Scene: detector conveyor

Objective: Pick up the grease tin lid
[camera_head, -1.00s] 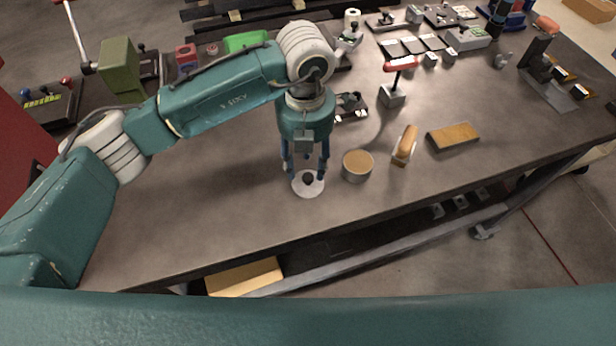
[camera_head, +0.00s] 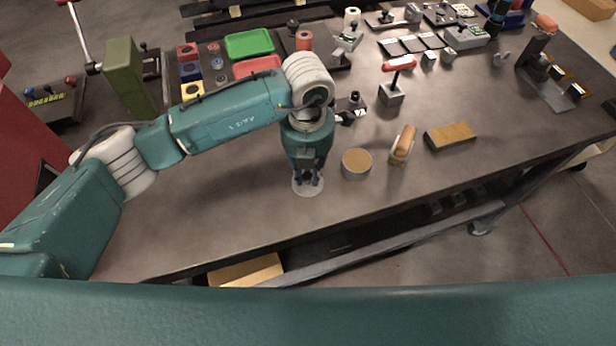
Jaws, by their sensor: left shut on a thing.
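The grease tin lid (camera_head: 308,190) is a pale round disc with a dark knob at its middle, near the front edge of the workbench (camera_head: 205,225). My left gripper (camera_head: 308,181) points down over it, with its fingers shut on the dark knob. The fingers hide most of the knob. I cannot tell whether the lid is on the bench or slightly above it. The round tin (camera_head: 356,164), with a tan top face, stands just right of the gripper, apart from the lid. My right gripper is not in view.
Right of the tin are a wooden-handled brush (camera_head: 403,146) and a tan block (camera_head: 450,136). A red-handled tool (camera_head: 398,66) stands behind them. Green (camera_head: 249,44) and red (camera_head: 257,67) trays lie at the back left. The bench left of the gripper is clear.

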